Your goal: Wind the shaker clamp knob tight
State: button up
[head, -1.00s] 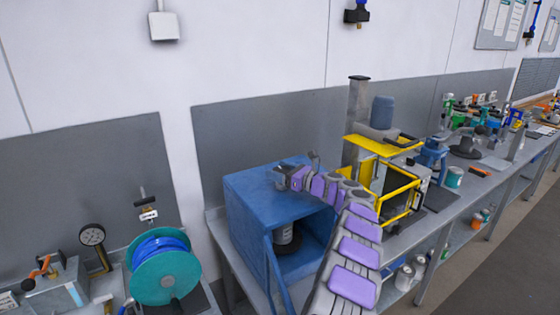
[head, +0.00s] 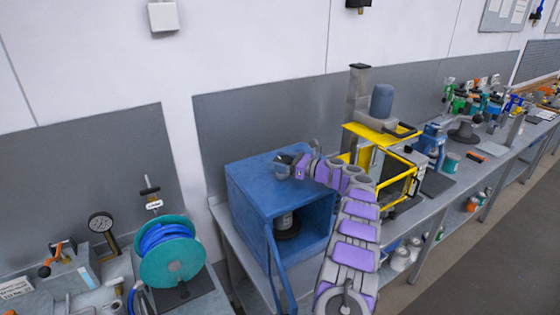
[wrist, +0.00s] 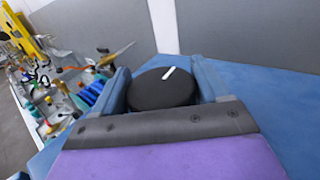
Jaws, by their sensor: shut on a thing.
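The shaker is a blue open-fronted box (head: 252,219) on the bench in the head view. A grey can (head: 284,222) stands inside it on a dark round base. The clamp knob (wrist: 162,91) is a round black disc with a white mark, on the blue top in the wrist view. The mark points toward the upper right of the knob. My gripper (head: 284,164) is over the box's top, with one finger on each side of the knob, shut on it. In the head view the gripper hides the knob.
A blue door (head: 279,270) stands open at the box's front. A yellow-framed machine (head: 398,182) stands close on the right, beside my arm. A teal reel (head: 172,262) is at the left. The grey wall panel (head: 240,118) is behind the box.

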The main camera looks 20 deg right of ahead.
jog(key=shift+d, duration=0.1)
jog(key=o, duration=1)
jog(key=shift+w, duration=0.1)
jog(key=shift+c, duration=0.2)
jog(key=shift+d, duration=0.1)
jog(key=v, duration=1.7)
jog(key=shift+d+f, duration=0.1)
jog(key=shift+d, duration=0.15)
